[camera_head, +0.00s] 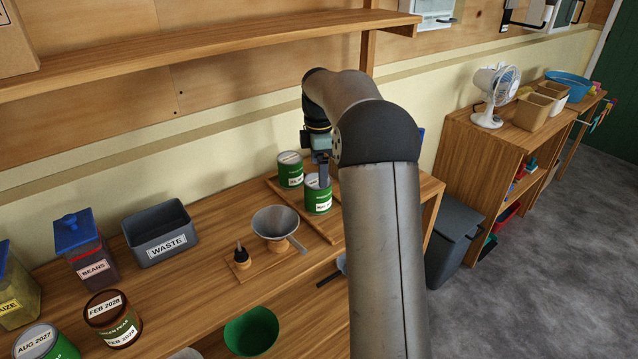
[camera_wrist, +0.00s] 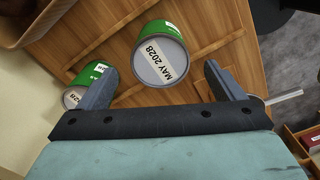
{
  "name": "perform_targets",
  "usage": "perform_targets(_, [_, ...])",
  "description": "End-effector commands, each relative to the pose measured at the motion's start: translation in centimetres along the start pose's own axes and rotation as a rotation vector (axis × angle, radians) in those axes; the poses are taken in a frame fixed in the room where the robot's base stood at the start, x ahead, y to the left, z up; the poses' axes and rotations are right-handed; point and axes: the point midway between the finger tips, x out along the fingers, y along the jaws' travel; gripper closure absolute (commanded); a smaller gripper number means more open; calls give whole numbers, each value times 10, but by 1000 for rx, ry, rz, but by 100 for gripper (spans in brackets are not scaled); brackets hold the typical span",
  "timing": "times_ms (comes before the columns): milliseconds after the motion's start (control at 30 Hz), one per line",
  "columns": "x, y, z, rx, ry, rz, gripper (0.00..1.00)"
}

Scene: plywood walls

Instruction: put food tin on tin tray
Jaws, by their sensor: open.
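Two green tins with white labels stand on a low wooden tray (camera_head: 296,209) at the right end of the bench. The nearer tin (camera_head: 317,197) shows "MAY 2028" on its lid in the wrist view (camera_wrist: 160,62). The other tin (camera_head: 290,172) stands just behind it, and shows at the left in the wrist view (camera_wrist: 75,97). My gripper (camera_head: 321,160) is over the nearer tin, pointing down. In the wrist view its two fingers are apart (camera_wrist: 159,70), one on each side of the MAY 2028 tin, with visible gaps.
A green tin marked AUG 2027 (camera_head: 47,343) and a brown tin marked FEB 2028 (camera_head: 113,320) stand at front left. A grey WASTE box (camera_head: 160,235), a beans container (camera_head: 88,254) and a metal funnel (camera_head: 274,222) share the bench. A shelf (camera_head: 200,45) runs above.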

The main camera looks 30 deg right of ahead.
Motion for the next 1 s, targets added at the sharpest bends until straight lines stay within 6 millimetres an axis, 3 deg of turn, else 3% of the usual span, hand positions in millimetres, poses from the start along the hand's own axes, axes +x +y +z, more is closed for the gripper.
perform_targets(200, [-28,0,0,0,0,1,12])
perform_targets(400, [-34,-2,-2,4,0,-1,12])
perform_targets(467, [-36,-8,-7,24,-2,1,12])
perform_targets(567, [-41,-33,-25,111,-8,5,12])
perform_targets(667, [-44,-80,-52,269,-13,11,12])
perform_targets(767, [-39,-144,-74,478,-13,23,12])
perform_targets(900, [-16,-244,-91,792,1,31,12])
perform_targets(1000, [7,-305,-93,988,16,32,12])
